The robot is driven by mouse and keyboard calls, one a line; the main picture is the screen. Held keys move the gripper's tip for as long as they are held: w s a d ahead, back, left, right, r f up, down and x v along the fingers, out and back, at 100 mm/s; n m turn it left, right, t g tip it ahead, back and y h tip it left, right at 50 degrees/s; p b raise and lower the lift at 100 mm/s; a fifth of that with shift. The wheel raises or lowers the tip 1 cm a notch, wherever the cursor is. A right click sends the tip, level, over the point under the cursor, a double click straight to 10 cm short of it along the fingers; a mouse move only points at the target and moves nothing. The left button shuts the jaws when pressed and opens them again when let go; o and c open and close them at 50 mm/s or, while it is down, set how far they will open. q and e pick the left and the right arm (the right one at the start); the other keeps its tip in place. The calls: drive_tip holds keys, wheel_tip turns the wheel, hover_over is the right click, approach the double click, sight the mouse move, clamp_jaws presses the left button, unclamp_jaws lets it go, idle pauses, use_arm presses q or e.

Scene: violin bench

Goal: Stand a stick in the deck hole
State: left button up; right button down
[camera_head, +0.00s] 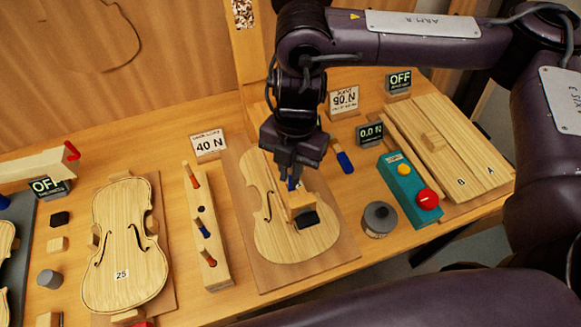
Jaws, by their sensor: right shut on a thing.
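My right gripper (291,180) points down over the middle violin plate (265,235). It is shut on a small blue piece (292,185), mostly hidden by the fingers. Just below is a wooden block (299,203) with a black pad (306,219), at the plate; I cannot tell whether the blue piece is joined to it. A long wooden rack (216,270) stands left of that plate. It holds a red-tipped stick (194,181), a blue-ended stick (205,231) and an orange-ended stick (211,262). A dark hole (200,209) shows between them. My left gripper is out of view.
Another violin plate (123,255) lies at left with small blocks around it. A blue-handled tool (343,160), a grey round pot (379,218), a teal button box (405,190) and wooden boards (455,150) stand to the right. Signs stand along the back.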

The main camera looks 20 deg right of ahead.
sight(290, 187)
drive_tip(key=shift+f+b, duration=1.05)
drive_tip(key=shift+f, duration=0.6)
drive_tip(key=shift+r, duration=0.1)
drive_tip(key=shift+r+p, duration=5)
drive_tip(key=shift+p, duration=0.95)
